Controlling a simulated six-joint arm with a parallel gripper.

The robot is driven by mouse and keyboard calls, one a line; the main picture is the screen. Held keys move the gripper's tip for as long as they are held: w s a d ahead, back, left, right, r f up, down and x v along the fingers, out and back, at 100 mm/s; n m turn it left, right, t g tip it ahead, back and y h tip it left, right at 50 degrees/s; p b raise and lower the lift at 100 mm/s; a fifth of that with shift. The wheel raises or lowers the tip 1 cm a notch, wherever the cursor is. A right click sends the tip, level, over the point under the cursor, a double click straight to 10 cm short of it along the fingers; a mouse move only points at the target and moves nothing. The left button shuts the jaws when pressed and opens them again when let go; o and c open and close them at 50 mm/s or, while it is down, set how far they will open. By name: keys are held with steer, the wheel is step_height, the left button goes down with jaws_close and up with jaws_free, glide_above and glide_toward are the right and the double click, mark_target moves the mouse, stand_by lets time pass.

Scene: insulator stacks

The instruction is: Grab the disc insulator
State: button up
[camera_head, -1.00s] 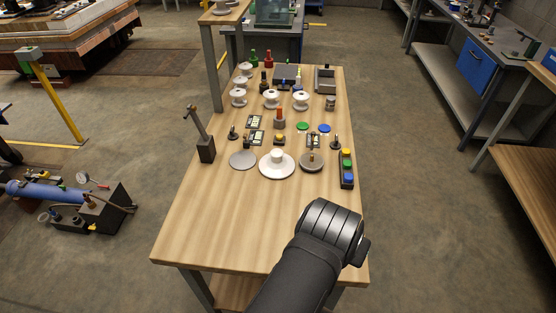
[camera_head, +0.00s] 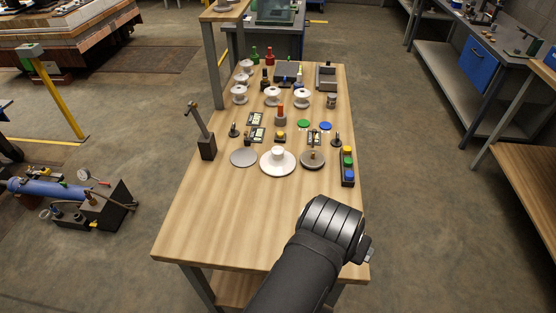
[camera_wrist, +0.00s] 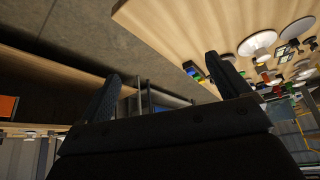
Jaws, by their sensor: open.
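The disc insulator (camera_head: 278,163) is a wide white disc with a raised white cap, lying flat on the wooden table in the head view. It also shows as a white disc in the upper right of the wrist view (camera_wrist: 257,44). My gripper (camera_wrist: 162,66) is open, with its two dark fingers spread apart and nothing held between them. The insulator is outside the fingers, to the right of the right finger in that view. In the head view my wrist is over the table's front right part, and the fingers are mostly hidden.
A button box (camera_head: 347,166) stands near the right edge, and a lever post (camera_head: 205,141) on the left. Several white spools stand behind. The table's front (camera_head: 235,220) is clear.

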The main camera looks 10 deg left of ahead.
steer(key=w+d+f+n+g+h, duration=0.25)
steer(key=d+g, duration=0.25)
steer(key=d, duration=0.4)
steer(key=w+d+n, duration=0.1)
steer(key=w+n, duration=0.3)
steer(key=w, duration=0.4)
step_height(320, 180, up, 2)
steer(key=r+n+y, duration=0.1)
steer(key=n+y, duration=0.2)
steer(key=n, duration=1.6)
glide_above(277, 149)
steer(key=a, duration=0.2)
steer(key=shift+m, duration=0.25)
steer(key=f, duration=0.3)
steer(key=d+f, duration=0.1)
steer(key=f, duration=0.7)
steer(key=shift+s+d+f, duration=0.1)
steer(key=shift+d, duration=0.3)
steer(key=shift+d+f, duration=0.15)
steer(key=shift+f, duration=1.45)
steer(key=shift+d+f, duration=0.1)
steer(key=shift+f, duration=1.45)
